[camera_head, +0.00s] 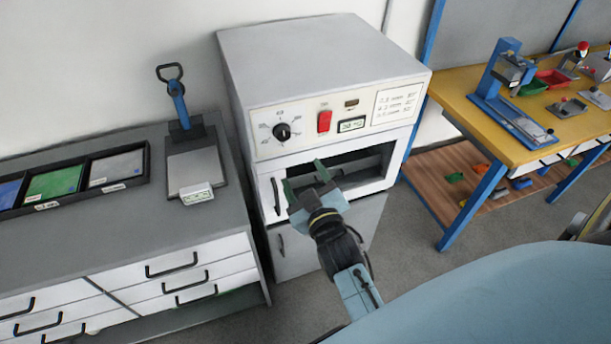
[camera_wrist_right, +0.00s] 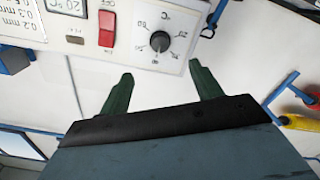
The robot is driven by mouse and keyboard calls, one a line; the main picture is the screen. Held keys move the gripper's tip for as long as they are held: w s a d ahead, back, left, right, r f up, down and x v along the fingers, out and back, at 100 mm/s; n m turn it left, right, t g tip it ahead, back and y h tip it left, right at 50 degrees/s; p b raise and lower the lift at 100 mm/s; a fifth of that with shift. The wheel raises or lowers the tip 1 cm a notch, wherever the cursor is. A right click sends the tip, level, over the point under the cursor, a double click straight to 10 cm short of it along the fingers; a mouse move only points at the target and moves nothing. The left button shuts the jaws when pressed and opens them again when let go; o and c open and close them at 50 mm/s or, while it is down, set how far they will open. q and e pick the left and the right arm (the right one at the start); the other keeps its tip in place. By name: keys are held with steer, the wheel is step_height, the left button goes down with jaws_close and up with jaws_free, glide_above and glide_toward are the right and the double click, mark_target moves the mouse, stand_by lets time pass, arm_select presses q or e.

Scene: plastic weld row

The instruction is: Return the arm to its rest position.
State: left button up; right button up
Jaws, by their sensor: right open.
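My right gripper (camera_head: 307,178) is open and empty in the head view. It is in front of the white oven cabinet (camera_head: 320,45), near the left part of its dark opening (camera_head: 372,166). In the right wrist view its two green fingers (camera_wrist_right: 160,85) are spread apart with nothing between them. Behind them show the oven's white front, its black dial (camera_wrist_right: 160,41) and its red switch (camera_wrist_right: 107,28). My right arm (camera_head: 355,285) reaches up from the bottom of the head view. My left gripper is not in view.
A grey counter (camera_head: 100,240) with drawers stands left of the oven, bearing a black tray of coloured sheets (camera_head: 60,185) and a plate tool with a lever (camera_head: 195,165). A yellow workbench (camera_head: 455,90) with a blue press (camera_head: 505,75) stands right. Grey floor (camera_head: 410,245) is clear between.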

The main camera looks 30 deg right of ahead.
steer(key=s+a+f+g+y+b, duration=0.1)
steer(key=s+a+f+g, duration=0.2)
steer(key=f, duration=0.9)
steer(key=s+a+f+g+y+b, duration=0.1)
steer(key=s+f+g+y+b, duration=0.3)
steer(key=f, duration=0.7)
steer(key=s+a+f+g+h+p, duration=0.1)
steer(key=s+a+f, duration=0.3)
steer(key=f, duration=0.8)
steer(key=s+d+f+g+b, duration=0.1)
steer(key=s+d+f+g, duration=0.2)
steer(key=s+f, duration=0.3)
steer(key=s+d+f+g+b, duration=0.1)
steer(key=s+d+f+g, duration=0.2)
steer(key=s, duration=1.1)
steer(key=s+d+f+g+b, duration=0.1)
steer(key=s+d+f+g, duration=0.1)
steer(key=s+f, duration=0.7)
steer(key=shift+s+d+f+m+g+h, duration=0.25)
steer(key=shift+s+d+m+g+h, duration=0.15)
steer(key=shift+d, duration=0.05)
